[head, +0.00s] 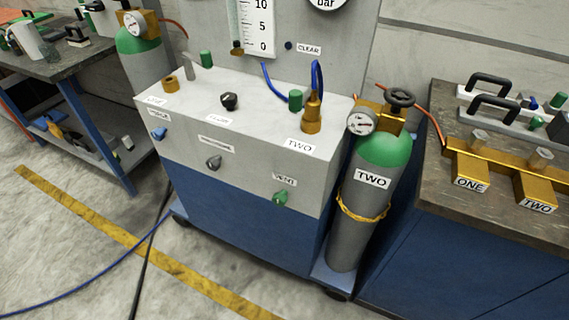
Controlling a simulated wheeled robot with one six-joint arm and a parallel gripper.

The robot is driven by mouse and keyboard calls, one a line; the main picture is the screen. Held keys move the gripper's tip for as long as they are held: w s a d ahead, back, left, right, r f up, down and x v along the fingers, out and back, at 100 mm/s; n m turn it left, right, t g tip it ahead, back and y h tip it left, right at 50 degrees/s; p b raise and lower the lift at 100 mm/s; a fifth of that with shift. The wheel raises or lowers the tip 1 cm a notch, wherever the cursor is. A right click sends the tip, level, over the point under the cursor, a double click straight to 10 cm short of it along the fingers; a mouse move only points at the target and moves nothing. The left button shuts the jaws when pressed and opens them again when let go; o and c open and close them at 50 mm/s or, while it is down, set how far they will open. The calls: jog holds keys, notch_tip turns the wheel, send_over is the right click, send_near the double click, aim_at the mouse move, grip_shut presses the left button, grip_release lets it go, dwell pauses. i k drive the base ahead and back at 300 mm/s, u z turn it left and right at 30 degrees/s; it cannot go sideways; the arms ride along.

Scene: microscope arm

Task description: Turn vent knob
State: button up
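The vent knob (280,198) is a small green knob on the front panel of the grey and blue cabinet (195,158), at the panel's lower right. A small label (285,181), which seems to read VENT, sits just above it. The knob is unobstructed, but its exact pointer angle is too small to tell. My gripper is not in view.
A blue knob (159,134) and a grey knob (214,163) share the panel. A green-topped cylinder (366,205) labelled TWO stands close to the cabinet's right side. A workbench (431,190) is further right. Floor in front is mostly clear, with cables (143,255) at left.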

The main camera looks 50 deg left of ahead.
aim_at(279, 199)
jog(key=u, duration=2.3)
